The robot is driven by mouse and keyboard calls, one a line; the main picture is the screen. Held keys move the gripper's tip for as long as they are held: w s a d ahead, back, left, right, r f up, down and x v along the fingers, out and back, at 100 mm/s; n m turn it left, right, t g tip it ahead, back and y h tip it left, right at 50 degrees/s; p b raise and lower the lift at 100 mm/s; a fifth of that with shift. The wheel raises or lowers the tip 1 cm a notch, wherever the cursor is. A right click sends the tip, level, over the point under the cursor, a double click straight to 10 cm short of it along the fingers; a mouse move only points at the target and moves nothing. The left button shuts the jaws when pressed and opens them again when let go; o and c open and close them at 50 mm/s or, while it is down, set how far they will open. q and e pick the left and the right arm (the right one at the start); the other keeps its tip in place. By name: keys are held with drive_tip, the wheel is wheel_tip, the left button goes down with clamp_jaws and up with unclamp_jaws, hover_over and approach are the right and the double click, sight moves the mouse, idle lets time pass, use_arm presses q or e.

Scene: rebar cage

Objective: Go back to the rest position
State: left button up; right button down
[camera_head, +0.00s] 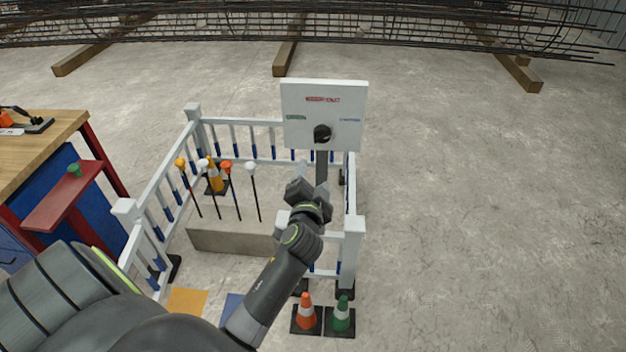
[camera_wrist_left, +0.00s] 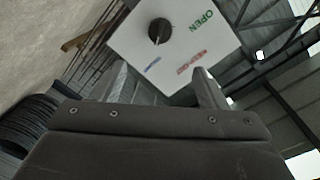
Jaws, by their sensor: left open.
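My left gripper (camera_head: 310,190) is in front of and below the white sign panel (camera_head: 345,98). In the left wrist view, its two fingers (camera_wrist_left: 162,85) stand apart with nothing between them. The black round knob (camera_wrist_left: 159,31) on the panel is beyond the fingertips and apart from them. The knob also shows in the head view (camera_head: 322,133), with red lettering above it, green to its left and blue to its right. The left forearm reaches in from the lower left. My right gripper is not in view.
A white railing (camera_head: 155,193) surrounds a concrete block (camera_head: 230,238) with several ball-topped rods. Orange (camera_head: 306,312) and green (camera_head: 342,315) cones stand below right. A wooden workbench (camera_head: 40,140) with a red shelf (camera_head: 62,196) is at left. Rebar (camera_head: 400,30) lies behind. Floor at right is clear.

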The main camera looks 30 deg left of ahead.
use_arm(q)
drive_tip(key=s+f+g+h, duration=0.2)
drive_tip(key=s+f, duration=0.3)
drive_tip(key=f, duration=0.6)
drive_tip(key=s+d+f+g+h, duration=0.1)
drive_tip(key=s+f+g, duration=0.25)
drive_tip(key=f, duration=0.85)
drive_tip(key=s+f+g+h, duration=0.2)
drive_tip(key=s+f, duration=0.3)
drive_tip(key=f, duration=0.6)
drive_tip(key=s+f+n+g, duration=0.1)
drive_tip(key=s+f+g, duration=0.1)
drive_tip(key=s+f, duration=0.4)
drive_tip(key=s+f+n+g+h, duration=0.1)
drive_tip(key=s+f, duration=0.4)
drive_tip(key=s, duration=1.1)
drive_tip(key=s+d+f+n+g, duration=0.1)
drive_tip(key=s+f+n+g, duration=0.2)
drive_tip(key=s, duration=0.9)
wheel_tip(320, 180, down, 4)
drive_tip(key=shift+r+g+h, duration=0.15)
drive_tip(key=shift+g+h, duration=0.15)
drive_tip(key=shift+g, duration=0.05)
